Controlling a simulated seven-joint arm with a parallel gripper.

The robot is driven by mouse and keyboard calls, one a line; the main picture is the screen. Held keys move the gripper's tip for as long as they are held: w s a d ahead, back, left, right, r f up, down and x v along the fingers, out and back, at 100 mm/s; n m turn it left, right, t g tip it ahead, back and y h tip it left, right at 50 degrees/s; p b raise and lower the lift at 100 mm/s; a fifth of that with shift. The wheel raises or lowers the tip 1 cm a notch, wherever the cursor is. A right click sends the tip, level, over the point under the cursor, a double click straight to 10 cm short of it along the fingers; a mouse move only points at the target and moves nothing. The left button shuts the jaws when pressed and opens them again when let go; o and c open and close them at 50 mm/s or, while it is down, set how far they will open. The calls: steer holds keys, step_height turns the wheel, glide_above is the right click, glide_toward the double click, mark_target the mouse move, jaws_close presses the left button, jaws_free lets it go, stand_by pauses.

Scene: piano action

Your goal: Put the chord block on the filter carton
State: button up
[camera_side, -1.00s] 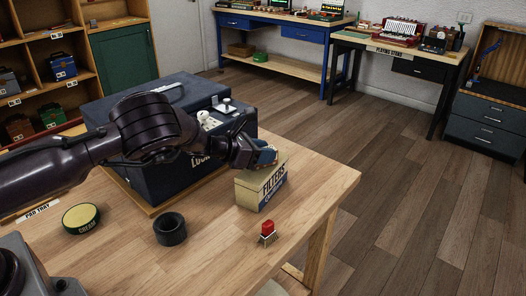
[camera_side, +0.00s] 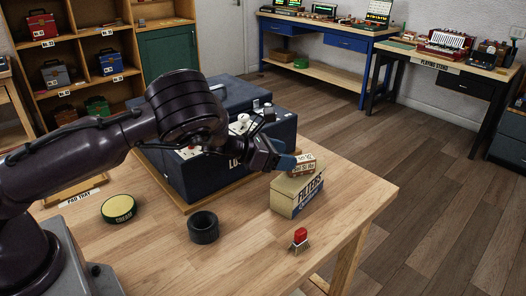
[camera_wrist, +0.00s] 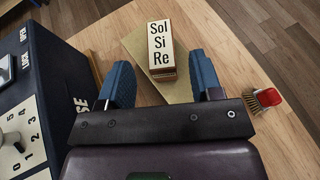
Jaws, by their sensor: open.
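The chord block (camera_side: 302,164) is a small white and brown block lettered "Sol Si Re". It rests on top of the cream and blue filter carton (camera_side: 298,197). In the wrist view the block (camera_wrist: 161,46) lies over the carton's plain top (camera_wrist: 177,91). My gripper (camera_side: 284,160) is just left of the block in the side view. In the wrist view the gripper's blue fingers (camera_wrist: 163,78) are spread, with a gap on each side of the block, and hold nothing.
A dark blue case (camera_side: 222,165) with knobs stands close left of the carton. A black ring (camera_side: 204,227), a green and yellow round tin (camera_side: 118,208) and a red-handled brush (camera_side: 300,239) are on the wooden table (camera_side: 250,255). The table's right edge is near the carton.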

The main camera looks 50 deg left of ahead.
steer(key=v, duration=0.6)
steer(key=s+a+r+n+y, duration=0.2)
steer(key=r+n, duration=0.2)
steer(key=n, duration=0.4)
steer(key=s+a+r+n+g+y, duration=0.1)
steer(key=s+a+r+n+y, duration=0.2)
steer(key=n, duration=0.5)
steer(key=s+a+r+n+y, duration=0.1)
steer(key=r+n+y, duration=0.1)
steer(key=r+n, duration=0.45)
steer(key=s+d+r+n+g, duration=0.2)
steer(key=s+n, duration=0.4)
steer(key=s, duration=0.1)
steer(key=s+d+r+n+g+h, duration=0.1)
steer(key=s+d+r+n+g, duration=0.1)
steer(key=s+n, duration=0.4)
steer(key=s+d+r+n+g+h, duration=0.1)
steer(key=s+d+r+n, duration=0.1)
steer(key=s+n, duration=0.4)
steer(key=s+d, duration=0.1)
steer(key=s, duration=0.3)
steer(key=shift+s+d+g, duration=0.25)
steer(key=shift+d+g, duration=0.05)
steer(key=shift+g, duration=0.1)
